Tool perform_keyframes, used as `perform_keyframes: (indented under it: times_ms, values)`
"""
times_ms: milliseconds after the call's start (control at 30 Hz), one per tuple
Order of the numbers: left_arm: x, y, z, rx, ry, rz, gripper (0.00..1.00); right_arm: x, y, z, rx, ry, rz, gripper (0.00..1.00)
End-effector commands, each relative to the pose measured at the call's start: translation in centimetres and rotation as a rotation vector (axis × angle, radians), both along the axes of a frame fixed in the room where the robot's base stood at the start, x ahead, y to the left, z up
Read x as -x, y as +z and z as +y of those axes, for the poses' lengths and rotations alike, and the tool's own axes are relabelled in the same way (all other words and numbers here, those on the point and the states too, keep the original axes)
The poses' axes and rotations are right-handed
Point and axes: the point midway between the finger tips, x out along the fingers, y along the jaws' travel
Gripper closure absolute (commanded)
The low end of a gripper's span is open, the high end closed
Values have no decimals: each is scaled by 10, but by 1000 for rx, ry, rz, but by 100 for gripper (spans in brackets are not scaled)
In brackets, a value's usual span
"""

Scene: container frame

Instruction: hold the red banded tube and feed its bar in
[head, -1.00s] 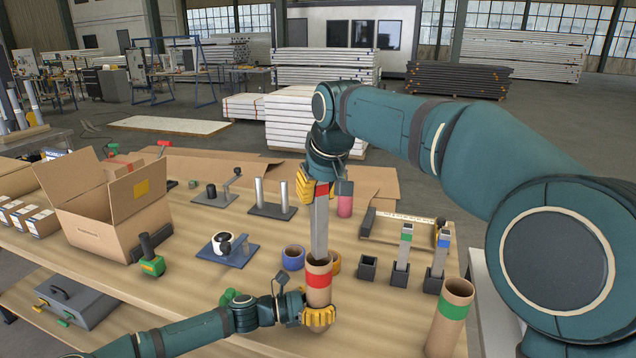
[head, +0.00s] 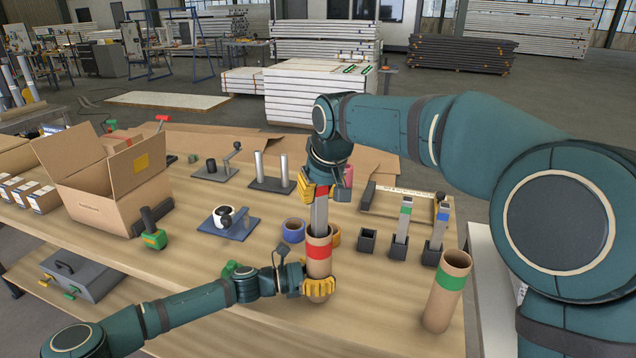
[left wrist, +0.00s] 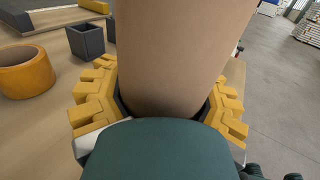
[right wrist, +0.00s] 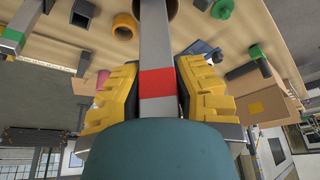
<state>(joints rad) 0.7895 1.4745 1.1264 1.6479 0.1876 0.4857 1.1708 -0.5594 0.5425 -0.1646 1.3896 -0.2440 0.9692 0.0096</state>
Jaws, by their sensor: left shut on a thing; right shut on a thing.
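The red banded tube (head: 319,253) is brown cardboard and stands upright above the table. My left gripper (head: 318,287) is shut around its lower part; the tube also fills the left wrist view (left wrist: 180,50). My right gripper (head: 318,191) is shut on a grey square bar (head: 320,216) with a red band, directly above the tube. The bar hangs nearly upright, its lower end hidden inside the tube's mouth. In the right wrist view the bar (right wrist: 155,45) runs between the yellow fingers towards the tube's mouth.
A green banded tube (head: 447,290) stands at the right front. Dark sockets, two with bars (head: 400,240), stand right of my grippers. Blue (head: 293,230) and orange rings lie close behind the tube. An open carton (head: 105,185) is at left. The front middle table is clear.

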Motion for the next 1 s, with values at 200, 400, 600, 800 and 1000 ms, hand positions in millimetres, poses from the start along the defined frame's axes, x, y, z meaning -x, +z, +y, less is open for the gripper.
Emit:
perform_keyframes:
  times_ms: [200,400,600,800,1000]
  values:
    - [0,0,0,0,0,0,87,0,-14,0,1,1,1,100]
    - [0,0,0,0,0,0,87,0,-26,0,1,1,1,100]
    - [0,0,0,0,0,0,88,0,-33,0,1,1,1,100]
    - [0,0,0,0,0,0,88,0,-35,0,0,0,0,100]
    - [0,0,0,0,0,0,88,0,-35,0,0,0,0,100]
